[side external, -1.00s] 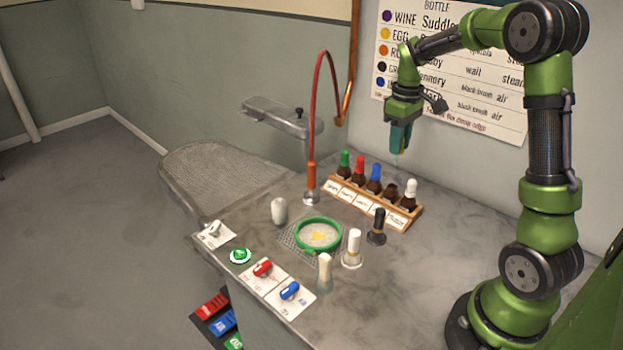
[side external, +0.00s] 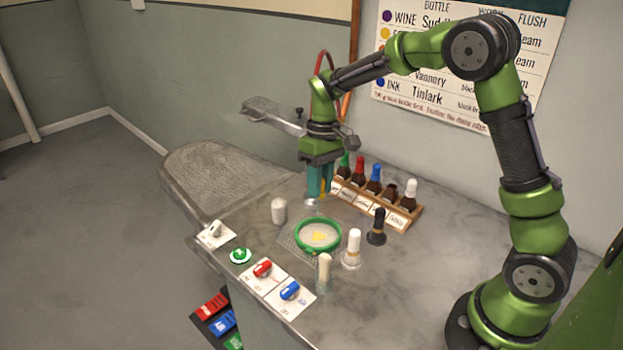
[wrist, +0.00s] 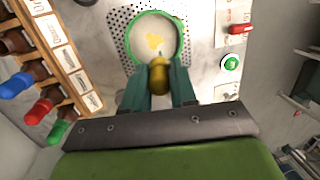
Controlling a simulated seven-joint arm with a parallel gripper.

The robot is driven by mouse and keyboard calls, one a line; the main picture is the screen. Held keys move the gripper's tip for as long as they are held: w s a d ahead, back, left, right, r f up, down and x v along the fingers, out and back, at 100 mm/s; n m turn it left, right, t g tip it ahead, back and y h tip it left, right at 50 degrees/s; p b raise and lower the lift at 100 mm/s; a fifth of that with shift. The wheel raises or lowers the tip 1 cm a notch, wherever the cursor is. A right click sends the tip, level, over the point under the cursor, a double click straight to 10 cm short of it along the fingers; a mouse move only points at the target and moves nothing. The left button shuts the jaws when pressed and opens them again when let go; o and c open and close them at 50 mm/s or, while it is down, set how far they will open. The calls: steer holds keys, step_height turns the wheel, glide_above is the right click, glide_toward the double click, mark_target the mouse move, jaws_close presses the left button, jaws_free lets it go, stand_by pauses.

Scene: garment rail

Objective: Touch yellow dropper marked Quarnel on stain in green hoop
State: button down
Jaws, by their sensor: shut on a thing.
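My gripper (side external: 320,192) has teal fingers and is above the table, just behind the green hoop (side external: 301,245) and left of the bottle rack. In the wrist view my gripper (wrist: 160,85) is shut on a yellow dropper (wrist: 159,72), held between the fingers; its marking cannot be read. The dropper shows only as a sliver between the fingers in the side view (side external: 323,187). The green hoop (wrist: 183,40) holds pale cloth with a yellow stain (wrist: 154,41), which also shows in the side view (side external: 319,236). The dropper is apart from the stain.
The wooden rack (side external: 392,214) holds several dark bottles with coloured tops. White (side external: 352,247) and black (side external: 377,228) brushes stand right of the hoop, a pale one (side external: 324,272) in front. A white object (side external: 279,211) stands at left. Red (side external: 262,268) and blue (side external: 289,290) switches sit at the front edge.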

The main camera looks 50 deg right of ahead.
steer(key=shift+f, duration=2.9)
steer(key=shift+f, duration=0.55)
steer(key=shift+r, duration=0.15)
steer(key=shift+r, duration=3.4)
